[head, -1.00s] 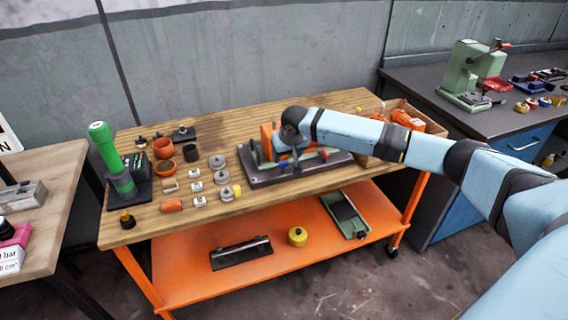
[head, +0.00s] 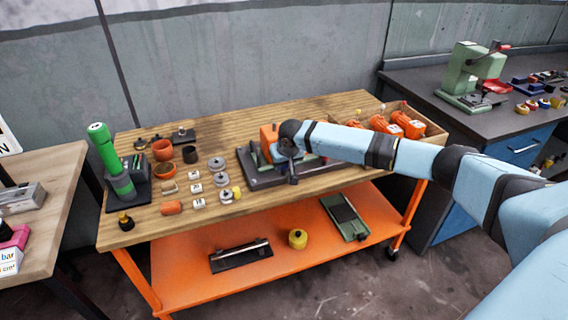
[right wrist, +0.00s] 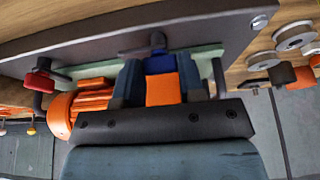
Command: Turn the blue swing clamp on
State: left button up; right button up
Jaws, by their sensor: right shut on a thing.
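The blue swing clamp (right wrist: 160,63) shows in the right wrist view between the two fingers of my right gripper (right wrist: 160,74), which is shut on it. A dark post or bar (right wrist: 157,42) stands just beyond the blue part. In the head view my right gripper (head: 288,163) is low over the dark fixture plate (head: 262,180) on the wooden bench. My wrist hides most of the clamp there. An orange face (right wrist: 162,92) also shows between the fingers, nearer the camera. My left gripper is not in view.
A red knob (right wrist: 40,81) and an orange motor-like part (right wrist: 80,105) are beside the gripper. Several rings and small blocks lie left of the fixture, near a green tool (head: 112,155). A wooden crate with orange parts (head: 411,123) stands at the bench's right end.

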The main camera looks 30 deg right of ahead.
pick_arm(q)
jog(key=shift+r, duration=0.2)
pick_arm(e)
jog(key=shift+r+n+y+p, duration=0.15)
jog(key=shift+n+y+p, duration=0.15)
jog(key=shift+n+p, duration=0.7)
jog(key=shift+s+d+n+y+p, duration=0.1)
jog(key=shift+n+y+p, duration=0.25)
jog(key=shift+p, duration=0.8)
jog(key=shift+n+p, duration=0.35)
jog(key=shift+n, duration=0.2)
jog(key=shift+n+y+p, duration=0.25)
jog(key=shift+n+p, duration=0.05)
jog(key=shift+n, duration=0.1)
jog(key=n, duration=0.1)
jog(key=n+y, duration=0.1)
jog(key=shift+d+f+n, duration=0.15)
jog(key=shift+f+n, duration=0.05)
jog(key=shift+n, duration=0.1)
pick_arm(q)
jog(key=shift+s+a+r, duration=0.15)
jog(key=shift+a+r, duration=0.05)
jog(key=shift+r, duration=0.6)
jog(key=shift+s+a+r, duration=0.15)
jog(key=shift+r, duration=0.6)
pick_arm(e)
jog(key=shift+d+n+g+y, duration=0.1)
jog(key=shift+n+g+y, duration=0.3)
jog(key=shift+n, duration=1.1)
